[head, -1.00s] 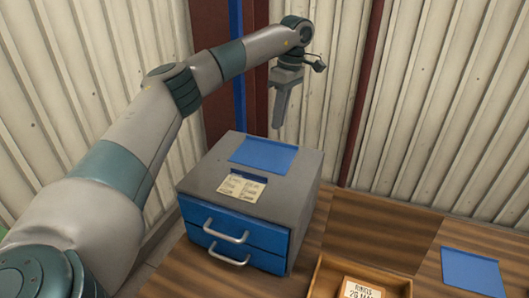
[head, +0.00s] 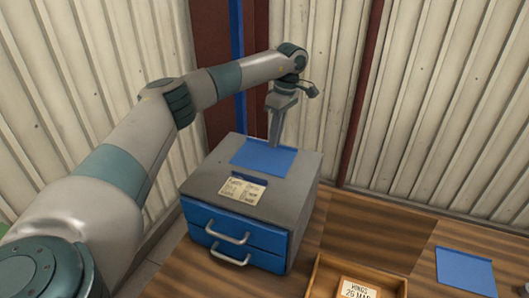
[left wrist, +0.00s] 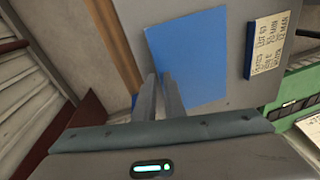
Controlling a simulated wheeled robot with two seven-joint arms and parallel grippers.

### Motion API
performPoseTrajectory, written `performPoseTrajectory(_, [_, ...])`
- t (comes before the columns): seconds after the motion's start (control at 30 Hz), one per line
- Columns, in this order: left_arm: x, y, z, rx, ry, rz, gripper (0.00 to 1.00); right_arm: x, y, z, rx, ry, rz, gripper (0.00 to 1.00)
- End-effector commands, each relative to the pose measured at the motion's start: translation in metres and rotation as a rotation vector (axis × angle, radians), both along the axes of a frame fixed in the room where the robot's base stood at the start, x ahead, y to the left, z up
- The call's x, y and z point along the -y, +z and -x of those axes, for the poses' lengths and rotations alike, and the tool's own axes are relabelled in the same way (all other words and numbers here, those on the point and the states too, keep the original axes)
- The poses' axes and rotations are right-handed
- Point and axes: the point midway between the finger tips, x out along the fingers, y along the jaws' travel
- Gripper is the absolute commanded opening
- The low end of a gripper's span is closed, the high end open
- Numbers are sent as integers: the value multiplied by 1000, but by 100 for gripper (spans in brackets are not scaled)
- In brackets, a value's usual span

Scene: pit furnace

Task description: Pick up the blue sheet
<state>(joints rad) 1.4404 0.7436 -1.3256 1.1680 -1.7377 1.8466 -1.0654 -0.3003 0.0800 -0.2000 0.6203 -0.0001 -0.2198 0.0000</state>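A flat blue sheet (head: 264,157) lies on top of the grey cabinet, toward its back edge. A second blue sheet (head: 466,271) lies on the wooden table at the right. My left gripper (head: 275,146) points down at the back edge of the sheet on the cabinet. In the left wrist view its two fingers (left wrist: 160,76) show a narrow gap, with the blue sheet (left wrist: 190,55) just beyond the tips. I cannot tell if the fingertips touch it. My right gripper is out of view.
The grey cabinet (head: 300,185) has blue drawers (head: 228,249) with metal handles. A printed card (head: 242,190) lies on its top, in front of the sheet. A wooden tray (head: 312,285) with a labelled item (head: 358,290) stands at right front. Corrugated walls (head: 440,110) close off the back.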

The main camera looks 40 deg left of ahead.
Motion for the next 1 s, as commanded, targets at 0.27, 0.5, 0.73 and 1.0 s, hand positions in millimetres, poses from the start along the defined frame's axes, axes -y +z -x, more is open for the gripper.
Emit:
performPoseTrajectory(0.27, [0, -3, 1, 0, 0, -1, 10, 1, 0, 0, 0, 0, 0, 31])
performPoseTrajectory(0.5, [0, -3, 0, 0, 0, -1, 10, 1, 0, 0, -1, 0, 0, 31])
performPoseTrajectory(0.73, [0, -3, 1, 0, 0, 0, 0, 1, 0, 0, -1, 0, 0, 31])
performPoseTrajectory(1.0, [0, -2, 0, 0, 0, 0, 0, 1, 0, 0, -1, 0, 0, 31])
